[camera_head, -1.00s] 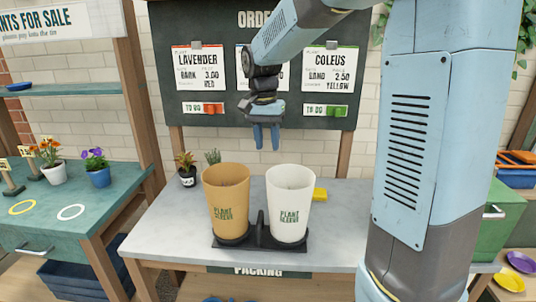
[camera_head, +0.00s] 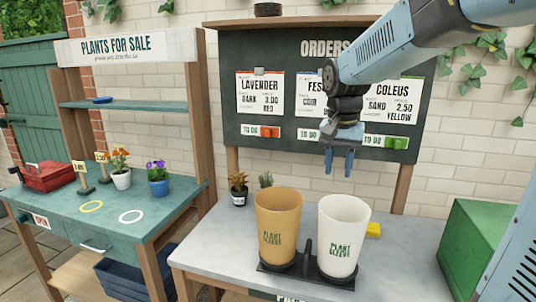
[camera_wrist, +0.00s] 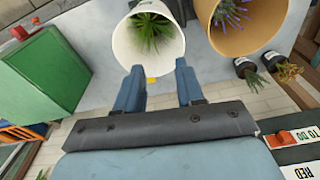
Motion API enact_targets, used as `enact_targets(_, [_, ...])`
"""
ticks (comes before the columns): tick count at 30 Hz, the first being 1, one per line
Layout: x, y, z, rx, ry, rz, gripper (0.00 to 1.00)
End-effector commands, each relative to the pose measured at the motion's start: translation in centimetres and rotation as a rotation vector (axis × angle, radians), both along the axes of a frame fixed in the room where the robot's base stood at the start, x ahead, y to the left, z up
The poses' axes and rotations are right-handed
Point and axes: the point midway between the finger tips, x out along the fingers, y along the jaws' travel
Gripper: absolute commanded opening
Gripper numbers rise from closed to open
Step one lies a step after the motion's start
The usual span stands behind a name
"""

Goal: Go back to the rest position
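My gripper (camera_head: 339,161) hangs in the air in front of the orders board, above and behind the two sleeves in the head view. In the wrist view its two fingers (camera_wrist: 160,90) stand apart with nothing between them. The brown plant sleeve (camera_head: 278,228) and the white plant sleeve (camera_head: 342,236) stand upright in a dark holder (camera_head: 309,262) on the grey packing table. In the wrist view the white sleeve (camera_wrist: 122,40) holds a green spiky plant (camera_wrist: 151,34). The brown sleeve (camera_wrist: 262,38) there holds a purple-flowered plant (camera_wrist: 230,12).
The orders board (camera_head: 230,85) is close behind my gripper. Two small potted plants (camera_head: 239,188) and a yellow block (camera_head: 373,229) are on the table. A green box (camera_head: 480,240) stands at right. The sale stand (camera_head: 60,235) at left holds flower pots and a red toolbox (camera_head: 47,176).

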Motion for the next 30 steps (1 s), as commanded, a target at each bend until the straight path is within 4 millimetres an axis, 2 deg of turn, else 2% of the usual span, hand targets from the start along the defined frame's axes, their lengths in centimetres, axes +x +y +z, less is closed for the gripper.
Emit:
enact_targets(1, [-1.3, -0.4, 0.5, 0.000, -0.025, 0.021, 0.38])
enact_targets(9, [-7.4, -2.2, 1.6, -0.011, -0.150, 0.161, 0.38])
enact_targets(18, [-13.7, -3.7, 1.2, -0.043, -0.290, 0.312, 0.38])
enact_targets(24, [-16.6, -4.3, 0.3, -0.070, -0.358, 0.388, 0.38])
enact_targets(30, [-17.6, -4.5, -0.1, -0.082, -0.385, 0.419, 0.38])
